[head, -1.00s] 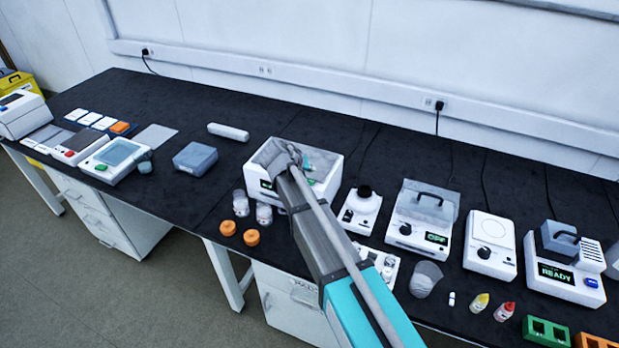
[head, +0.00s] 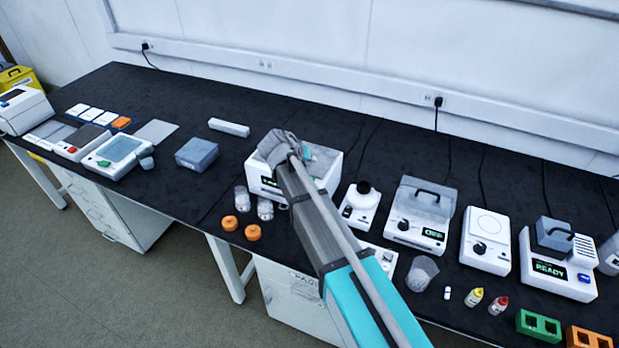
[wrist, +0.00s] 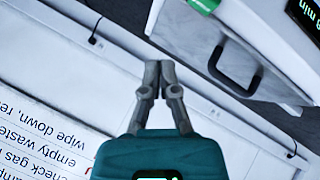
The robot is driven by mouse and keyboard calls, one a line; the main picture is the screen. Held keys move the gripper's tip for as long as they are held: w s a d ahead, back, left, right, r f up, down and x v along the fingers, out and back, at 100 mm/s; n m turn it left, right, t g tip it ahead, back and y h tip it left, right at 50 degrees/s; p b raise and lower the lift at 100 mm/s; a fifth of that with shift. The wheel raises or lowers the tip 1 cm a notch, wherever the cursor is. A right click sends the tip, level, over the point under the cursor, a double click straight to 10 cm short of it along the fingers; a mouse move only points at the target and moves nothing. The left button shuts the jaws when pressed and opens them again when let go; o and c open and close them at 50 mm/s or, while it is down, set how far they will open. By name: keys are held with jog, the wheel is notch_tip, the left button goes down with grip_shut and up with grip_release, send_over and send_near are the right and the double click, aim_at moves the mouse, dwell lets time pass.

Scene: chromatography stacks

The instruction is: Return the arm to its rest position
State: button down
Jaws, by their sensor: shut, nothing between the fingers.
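My gripper shows in the wrist view (wrist: 158,75), its two grey fingers together at the tips with nothing between them. In that view it is in front of a white surface and a light sheet with printed text (wrist: 50,95). In the head view my arm reaches up from the bottom over the bench, with its grey wrist end over a white box-shaped device (head: 265,190). The fingers are hidden behind the arm there.
The black bench (head: 330,110) holds a stirrer-like device (head: 362,205), a lidded device (head: 420,215), a READY block (head: 558,262), orange caps (head: 230,223), glass jars (head: 265,209) and a blue-grey box (head: 197,155). The bench's back strip is mostly clear.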

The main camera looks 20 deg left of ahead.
jog(key=s+d+f+m+g, duration=0.1)
jog(key=s+d+f+g, duration=0.1)
jog(key=d, duration=1)
jog(key=s+d+f+m+g, duration=0.1)
jog(key=d+f+g, duration=0.15)
jog(key=d, duration=0.95)
jog(key=s+d+m+g+y, duration=0.1)
jog(key=s+d+g, duration=0.1)
jog(key=s+d, duration=0.4)
jog(key=s+d+f+m+g+y, duration=0.1)
jog(key=s+d+g+y, duration=0.1)
jog(key=s+d, duration=0.5)
jog(key=d, duration=0.6)
jog(key=shift+s+y, duration=0.2)
jog(key=shift+y, duration=0.1)
